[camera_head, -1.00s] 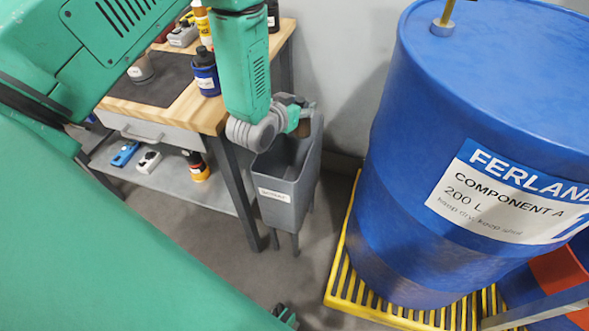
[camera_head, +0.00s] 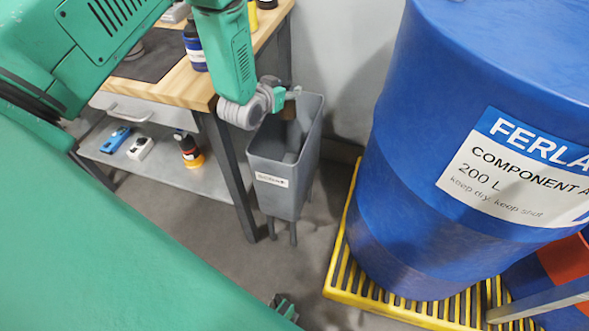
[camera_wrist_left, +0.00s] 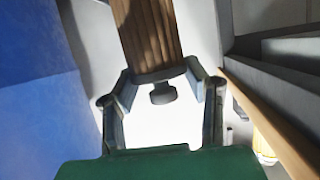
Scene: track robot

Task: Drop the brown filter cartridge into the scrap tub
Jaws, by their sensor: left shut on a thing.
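My left gripper (camera_head: 284,95) is shut on the brown filter cartridge (camera_head: 289,111) over the back part of the scrap tub's opening. The grey scrap tub (camera_head: 282,194) is tall and narrow, stands on legs and has a white label on its front. In the left wrist view, the pleated brown cartridge (camera_wrist_left: 148,38) extends away from the fingers (camera_wrist_left: 163,88), which close around its dark end cap and knob. In the head view the gripper covers part of the cartridge; I cannot tell its exact height over the rim. A small dark and green part, perhaps my right gripper (camera_head: 284,307), shows at the bottom edge.
A wooden-topped workbench (camera_head: 180,84) with bottles stands left of the tub; its lower shelf (camera_head: 165,170) holds small items. A large blue drum (camera_head: 440,170) stands on a yellow grated pallet (camera_head: 395,306) to the right. Grey floor shows in front of the tub.

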